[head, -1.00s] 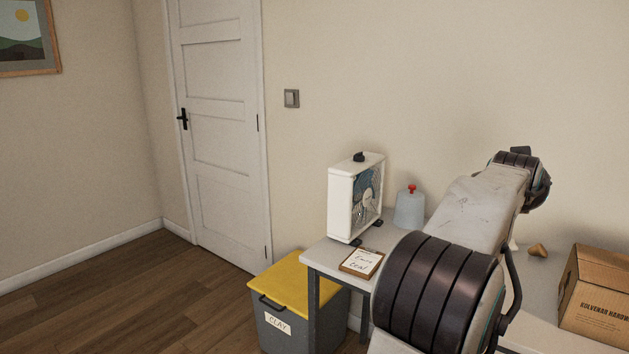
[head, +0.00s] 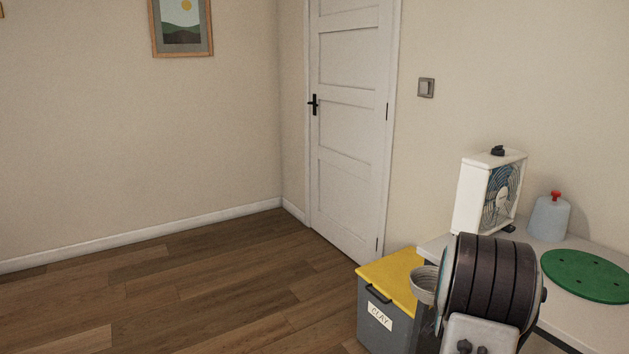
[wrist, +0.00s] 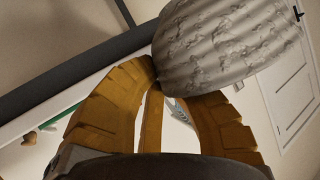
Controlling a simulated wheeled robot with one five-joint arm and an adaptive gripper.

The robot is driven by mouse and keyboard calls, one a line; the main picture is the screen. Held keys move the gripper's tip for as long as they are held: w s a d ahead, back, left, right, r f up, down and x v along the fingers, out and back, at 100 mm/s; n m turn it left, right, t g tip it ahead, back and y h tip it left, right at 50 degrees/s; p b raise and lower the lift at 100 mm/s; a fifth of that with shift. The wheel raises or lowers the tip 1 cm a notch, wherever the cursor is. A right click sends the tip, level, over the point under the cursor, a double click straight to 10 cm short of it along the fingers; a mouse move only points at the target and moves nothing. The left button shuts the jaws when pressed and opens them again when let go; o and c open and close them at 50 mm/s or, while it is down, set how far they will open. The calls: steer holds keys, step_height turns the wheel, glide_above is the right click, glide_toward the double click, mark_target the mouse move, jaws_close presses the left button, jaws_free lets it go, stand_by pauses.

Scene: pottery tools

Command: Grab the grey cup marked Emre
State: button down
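A grey cup (head: 421,291) shows in the head view beside my arm, in front of the yellow-lidded bin and the table's left end. In the wrist view the cup (wrist: 228,45) is large at the upper right, with a rough, ribbed grey surface. My gripper's orange fingers (wrist: 153,76) curve together at its edge, one of them passing behind it. They look shut on the cup's wall. No name shows on the visible side of the cup. My arm hides the fingers in the head view.
The wooden floor (head: 200,285) is open left of the bin, towards a closed white door (head: 348,120).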

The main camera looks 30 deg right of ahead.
steer(key=w+a+f+n+t+y+b, duration=0.25)
steer(key=w+a+f, duration=0.5)
steer(key=a, duration=0.45)
steer(key=w+a+f+n+t+y+b, duration=0.2)
steer(key=w+a+f+n+y, duration=0.1)
steer(key=w+a+f, duration=0.55)
steer(key=w+a+f+n+y+b, duration=0.1)
steer(key=a+f+n+y+b, duration=0.2)
steer(key=a, duration=0.9)
steer(key=w+a+f+n+y+b, duration=0.15)
steer(key=a+f, duration=0.35)
steer(key=a, duration=0.7)
step_height(320, 180, up, 31)
steer(key=p, duration=3.1)
steer(key=shift+s+f+n+t+y, duration=0.15)
steer(key=shift+s+n+t+y, duration=0.15)
steer(key=shift+s+t+y, duration=0.15)
steer(key=shift+d, duration=0.1)
